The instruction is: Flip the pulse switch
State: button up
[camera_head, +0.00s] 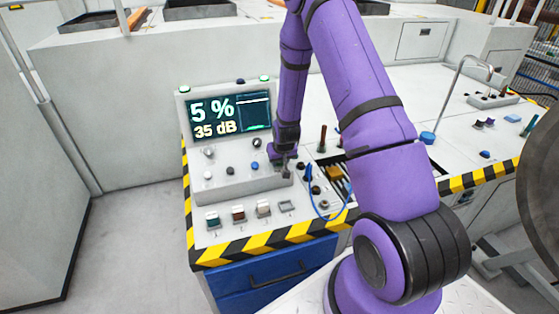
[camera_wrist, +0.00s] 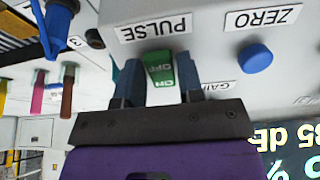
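The pulse switch (camera_wrist: 161,68) is a green rocker marked OFF and ON, under an upside-down PULSE label (camera_wrist: 156,27) in the wrist view. My gripper (camera_wrist: 158,76) is at the switch, with one dark blue finger on each side of it. The fingers are apart, and narrow gaps seem to show between them and the rocker. In the head view my gripper (camera_head: 284,166) is low at the right end of the grey control console (camera_head: 235,187); the switch is hidden there.
A blue ZERO knob (camera_wrist: 255,58) sits close beside the switch. The console's display (camera_head: 229,116) reads 5 % and 35 dB. A blue cable (camera_head: 312,195) and dark plugs stand just right of my gripper.

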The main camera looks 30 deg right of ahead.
jog(key=c, duration=0.5)
jog(key=shift+s+f+t, duration=0.1)
jog(key=shift+f+t, duration=0.05)
jog(key=shift+t, duration=0.65)
jog(key=o, duration=0.9)
jog(key=shift+o, duration=0.2)
jog(key=v, duration=1)
jog(key=shift+s+a+r, duration=0.2)
jog(key=shift+a+r, duration=0.05)
jog(key=shift+r, duration=0.1)
